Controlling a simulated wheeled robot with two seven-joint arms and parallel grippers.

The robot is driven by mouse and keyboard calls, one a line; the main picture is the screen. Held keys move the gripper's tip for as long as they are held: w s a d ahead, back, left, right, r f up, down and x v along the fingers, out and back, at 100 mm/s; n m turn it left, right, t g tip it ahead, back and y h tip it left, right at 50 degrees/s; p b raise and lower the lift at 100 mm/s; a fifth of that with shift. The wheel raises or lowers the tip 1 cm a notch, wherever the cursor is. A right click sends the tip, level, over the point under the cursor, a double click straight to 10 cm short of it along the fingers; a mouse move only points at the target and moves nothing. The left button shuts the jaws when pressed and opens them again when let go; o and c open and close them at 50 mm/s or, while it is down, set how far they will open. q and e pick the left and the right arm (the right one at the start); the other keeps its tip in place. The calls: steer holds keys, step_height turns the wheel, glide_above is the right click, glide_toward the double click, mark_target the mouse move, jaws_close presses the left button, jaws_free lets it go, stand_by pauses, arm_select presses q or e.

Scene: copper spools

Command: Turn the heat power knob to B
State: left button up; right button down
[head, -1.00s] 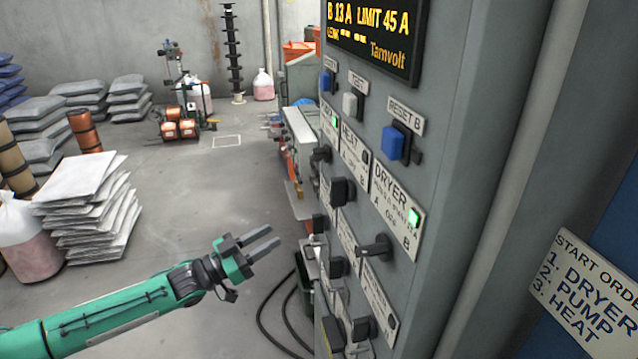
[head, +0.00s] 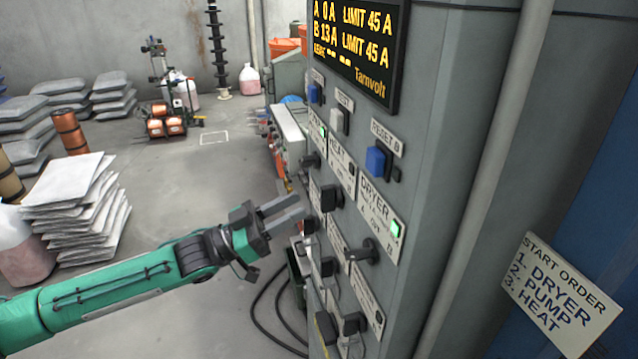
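The heat label plate (head: 338,158) is on the grey cabinet, between the dryer plate and a partly hidden plate on the left. Its lamp looks dark. The black heat knob (head: 332,197) sits below this plate; I cannot tell its exact setting. My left gripper (head: 297,209) reaches in from the left, pointing at the cabinet face. Its two fingers are apart with nothing between them. In the picture they are just left of the heat knob, and I see no contact. My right gripper is not in view.
The dryer plate (head: 381,208) has a lit green lamp, with the dryer knob (head: 362,251) below. More black knobs sit lower. The display (head: 355,50) reads A 0 A, B 13 A. A start order sign (head: 560,295) lists dryer, pump, heat. White sacks (head: 75,205) are stacked left.

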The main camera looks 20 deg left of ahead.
mark_target(330, 198)
arm_select(q)
steer(key=p+x, duration=0.2)
steer(key=x, duration=0.4)
steer(key=shift+d, duration=0.15)
steer(key=shift+w, duration=0.1)
jaws_close()
